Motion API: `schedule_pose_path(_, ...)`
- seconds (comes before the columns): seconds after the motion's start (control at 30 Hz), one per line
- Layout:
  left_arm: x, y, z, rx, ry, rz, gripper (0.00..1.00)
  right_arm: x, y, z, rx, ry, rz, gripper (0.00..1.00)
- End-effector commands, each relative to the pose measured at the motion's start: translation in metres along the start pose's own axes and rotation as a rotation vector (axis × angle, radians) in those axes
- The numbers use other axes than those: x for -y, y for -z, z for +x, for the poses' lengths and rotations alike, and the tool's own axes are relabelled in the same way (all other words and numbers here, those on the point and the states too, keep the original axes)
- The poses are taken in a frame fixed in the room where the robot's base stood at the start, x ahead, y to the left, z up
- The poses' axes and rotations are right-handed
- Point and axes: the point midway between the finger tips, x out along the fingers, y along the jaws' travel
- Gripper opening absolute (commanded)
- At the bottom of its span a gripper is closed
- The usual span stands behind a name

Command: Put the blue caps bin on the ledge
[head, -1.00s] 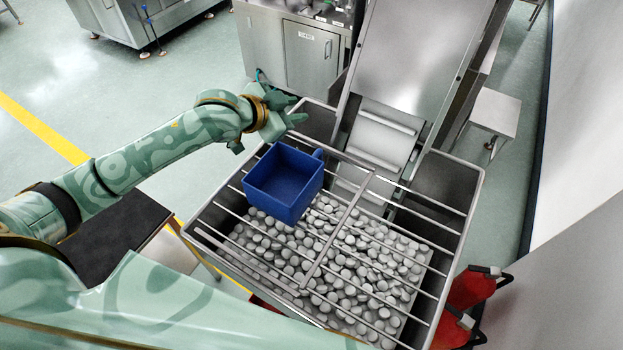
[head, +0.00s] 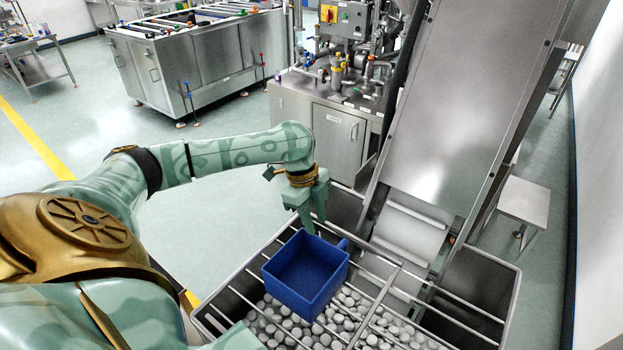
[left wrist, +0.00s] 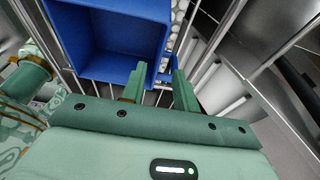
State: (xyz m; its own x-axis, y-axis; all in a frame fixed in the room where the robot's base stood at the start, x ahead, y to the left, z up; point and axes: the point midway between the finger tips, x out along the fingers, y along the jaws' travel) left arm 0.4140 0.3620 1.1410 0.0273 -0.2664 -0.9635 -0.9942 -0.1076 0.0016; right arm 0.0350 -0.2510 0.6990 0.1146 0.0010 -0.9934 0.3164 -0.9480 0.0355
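The blue caps bin (head: 305,277) is an open box, empty inside as far as I see. It rests on the bars over the hopper of grey-white caps (head: 345,318). A small blue handle (head: 343,243) stands out at its far right corner. My left gripper (head: 312,225) points down by the bin's far side. In the left wrist view the bin (left wrist: 110,35) fills the upper left, and the open fingers (left wrist: 160,92) have a blue handle part between or just beyond them; contact cannot be told. My right gripper is not in view. I cannot clearly identify the ledge.
Metal bars (head: 445,305) cross the hopper. A steel conveyor chute (head: 455,110) rises behind it. Steel cabinets (head: 335,135) stand at the back, and a small metal table (head: 520,205) stands right. Open floor (head: 75,150) lies to the left.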

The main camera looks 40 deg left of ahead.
Motion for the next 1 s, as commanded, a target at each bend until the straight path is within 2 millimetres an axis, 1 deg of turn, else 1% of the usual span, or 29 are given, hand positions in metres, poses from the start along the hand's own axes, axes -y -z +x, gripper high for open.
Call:
schedule_pose_path(0.03, -0.001, 0.0, 0.015, -0.001, -0.004, -0.001, 0.3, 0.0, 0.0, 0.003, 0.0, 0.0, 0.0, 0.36)
schedule_pose_path(0.1, 0.0, 0.0, 0.03, -0.001, -0.002, -0.002, 0.3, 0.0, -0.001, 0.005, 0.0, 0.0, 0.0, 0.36)
schedule_pose_path(0.2, 0.0, 0.0, 0.047, -0.001, -0.001, -0.003, 0.3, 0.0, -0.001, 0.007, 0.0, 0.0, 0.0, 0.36)
schedule_pose_path(0.43, 0.0, 0.002, 0.066, -0.001, 0.001, -0.003, 0.3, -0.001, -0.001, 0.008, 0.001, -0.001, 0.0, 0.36)
schedule_pose_path(0.57, 0.0, 0.007, 0.088, -0.003, -0.001, -0.003, 0.3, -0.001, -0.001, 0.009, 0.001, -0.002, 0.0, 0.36)
schedule_pose_path(0.67, 0.0, 0.007, 0.103, -0.001, 0.0, -0.004, 0.3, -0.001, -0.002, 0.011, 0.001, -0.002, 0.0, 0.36)
schedule_pose_path(0.77, 0.0, 0.006, 0.11, 0.001, 0.002, -0.002, 0.3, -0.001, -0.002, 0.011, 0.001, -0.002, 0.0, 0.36)
schedule_pose_path(0.97, 0.0, 0.006, 0.11, 0.001, 0.002, -0.002, 0.3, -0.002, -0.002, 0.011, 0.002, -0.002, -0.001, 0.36)
schedule_pose_path(1.0, 0.0, 0.006, 0.11, 0.001, 0.002, -0.002, 0.22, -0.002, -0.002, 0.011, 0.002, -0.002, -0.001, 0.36)
